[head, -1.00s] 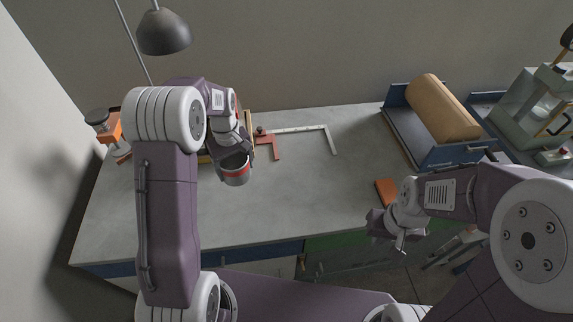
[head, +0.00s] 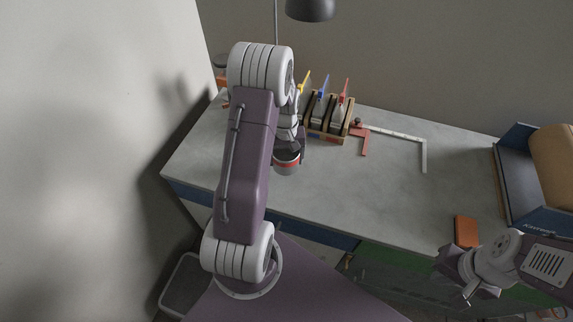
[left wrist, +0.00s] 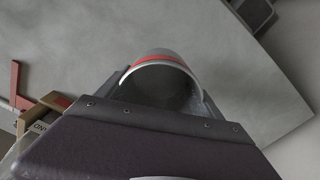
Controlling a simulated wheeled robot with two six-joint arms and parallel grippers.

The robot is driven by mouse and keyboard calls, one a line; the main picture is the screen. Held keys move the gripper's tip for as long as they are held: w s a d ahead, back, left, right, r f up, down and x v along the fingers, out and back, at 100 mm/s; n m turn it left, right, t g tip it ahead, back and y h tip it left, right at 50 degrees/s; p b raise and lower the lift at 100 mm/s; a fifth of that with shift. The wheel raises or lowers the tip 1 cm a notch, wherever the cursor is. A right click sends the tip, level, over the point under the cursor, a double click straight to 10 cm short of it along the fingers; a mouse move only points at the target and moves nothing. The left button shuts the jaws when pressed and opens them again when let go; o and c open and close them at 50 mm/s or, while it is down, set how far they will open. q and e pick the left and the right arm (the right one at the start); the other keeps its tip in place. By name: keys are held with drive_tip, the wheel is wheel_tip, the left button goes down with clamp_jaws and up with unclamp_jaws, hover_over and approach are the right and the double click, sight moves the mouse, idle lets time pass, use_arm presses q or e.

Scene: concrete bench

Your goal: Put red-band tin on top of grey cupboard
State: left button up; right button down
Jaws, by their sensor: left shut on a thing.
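The red-band tin (head: 287,163) is a grey metal tin with a red band. My left gripper (head: 290,148) is shut on it and holds it above the left part of the bench. In the left wrist view the tin's curved rim and red band (left wrist: 158,67) show beyond the gripper body. My right gripper (head: 458,283) hangs by the bench's front edge at the lower right, apart from the tin; its jaw gap is not clear. A grey, pale-rimmed shape (head: 183,283) stands low at the left of the bench; I cannot tell whether it is the grey cupboard.
A wooden rack (head: 326,130) with colored-handled tools stands at the bench's back. A red-and-steel square (head: 395,137) lies right of it. An orange block (head: 466,231) lies near the front right. A blue holder (head: 515,170) with a brown roll is farther right. The bench middle is clear.

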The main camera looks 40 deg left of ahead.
use_arm(q)
drive_tip(key=shift+f, duration=2.05)
drive_tip(key=shift+f, duration=0.1)
drive_tip(key=o, duration=1.5)
drive_tip(key=shift+c, duration=0.2)
wheel_tip(320, 180, up, 12)
drive_tip(key=s+d+m+t, duration=0.1)
drive_tip(key=s+d+m, duration=0.6)
drive_tip(key=s+d, duration=0.4)
drive_tip(key=d, duration=0.4)
drive_tip(key=shift+d+r+m, duration=0.3)
drive_tip(key=shift+d+m, duration=0.1)
